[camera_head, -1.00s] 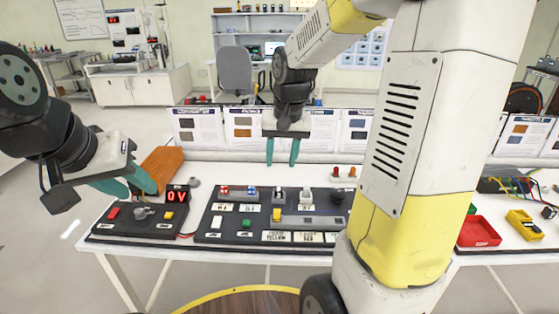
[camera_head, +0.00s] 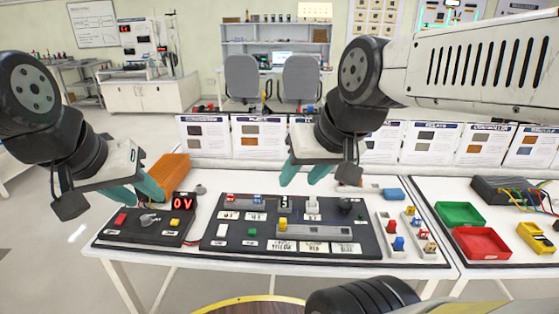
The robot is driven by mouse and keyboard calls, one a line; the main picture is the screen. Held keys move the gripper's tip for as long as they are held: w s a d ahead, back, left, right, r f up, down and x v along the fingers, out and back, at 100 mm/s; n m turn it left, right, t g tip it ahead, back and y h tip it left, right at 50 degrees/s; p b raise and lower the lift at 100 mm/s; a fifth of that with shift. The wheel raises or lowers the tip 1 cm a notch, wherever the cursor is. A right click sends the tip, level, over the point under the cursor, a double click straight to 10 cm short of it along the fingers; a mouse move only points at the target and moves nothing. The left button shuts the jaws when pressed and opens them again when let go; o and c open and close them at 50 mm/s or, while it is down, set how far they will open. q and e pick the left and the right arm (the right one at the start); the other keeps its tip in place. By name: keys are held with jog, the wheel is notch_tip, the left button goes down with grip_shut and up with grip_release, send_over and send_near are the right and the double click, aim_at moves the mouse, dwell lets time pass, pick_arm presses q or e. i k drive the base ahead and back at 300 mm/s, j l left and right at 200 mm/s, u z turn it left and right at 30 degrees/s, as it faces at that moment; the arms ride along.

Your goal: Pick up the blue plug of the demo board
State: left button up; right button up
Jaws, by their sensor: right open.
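The black demo board (camera_head: 212,243) lies on the white table. Small blue pieces show at its back edge (camera_head: 258,198), beside a red piece (camera_head: 230,198). Another blue plug (camera_head: 398,243) stands on a narrow grey strip right of the board, near a red plug (camera_head: 391,226). I cannot tell which blue piece is the demo board's plug. My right gripper (camera_head: 305,174) is open and empty, pointing down above the back of the board. My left gripper (camera_head: 136,191) is over the small board on the left, its teal fingers apart and empty.
A small board with a red 0V display (camera_head: 182,203) is at the left, with an orange-brown block (camera_head: 171,172) behind it. Information panels (camera_head: 259,136) stand along the back.

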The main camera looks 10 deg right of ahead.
aim_at(399, 242)
jog(key=z, duration=1.25)
